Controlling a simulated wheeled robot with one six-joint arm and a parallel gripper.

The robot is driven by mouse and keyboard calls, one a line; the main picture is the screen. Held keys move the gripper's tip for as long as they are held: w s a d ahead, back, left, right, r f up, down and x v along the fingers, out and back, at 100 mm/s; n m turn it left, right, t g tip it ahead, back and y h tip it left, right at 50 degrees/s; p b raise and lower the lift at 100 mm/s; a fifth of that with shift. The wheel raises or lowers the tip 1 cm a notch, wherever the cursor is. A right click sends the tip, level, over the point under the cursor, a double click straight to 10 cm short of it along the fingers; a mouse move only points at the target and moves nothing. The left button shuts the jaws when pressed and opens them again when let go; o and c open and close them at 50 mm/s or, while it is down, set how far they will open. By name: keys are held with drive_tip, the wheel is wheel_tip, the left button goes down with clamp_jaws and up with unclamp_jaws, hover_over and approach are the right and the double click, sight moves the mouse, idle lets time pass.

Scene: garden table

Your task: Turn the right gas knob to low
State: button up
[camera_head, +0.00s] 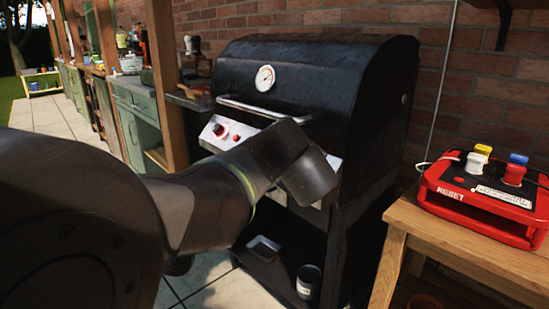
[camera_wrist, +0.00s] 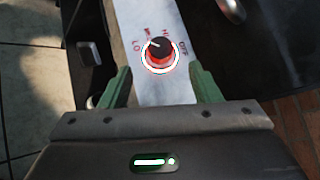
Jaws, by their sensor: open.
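In the wrist view a black-topped gas knob (camera_wrist: 159,51) with a red base and a bright white ring sits on the pale control panel (camera_wrist: 140,14). Its white pointer mark points up-left, towards the middle label between LO and HI; OFF is at right. My gripper (camera_wrist: 162,84) is open, its green fingers apart below the knob in the picture, with nothing between them. I cannot tell if they touch the panel. In the head view the black grill (camera_head: 310,75) shows a red knob (camera_head: 219,130) at the panel's left; my arm hides the panel's right part and my fingers.
A silver lid handle (camera_head: 262,108) runs above the panel. A wooden side table (camera_head: 460,255) at right carries a red reset box (camera_head: 480,205) with coloured plugs. A tin (camera_head: 309,281) and a small tray (camera_head: 264,247) stand on the grill's lower shelf.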

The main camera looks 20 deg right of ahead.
drive_tip(key=shift+p+v, duration=0.5)
drive_tip(key=shift+v, duration=2.25)
drive_tip(key=shift+f, duration=0.1)
drive_tip(key=b+x, duration=0.3)
drive_tip(key=x, duration=1)
drive_tip(key=shift+w+d+b, duration=0.1)
drive_tip(key=shift+w+b, duration=0.25)
drive_tip(key=shift+w, duration=0.05)
drive_tip(key=shift+s, duration=0.1)
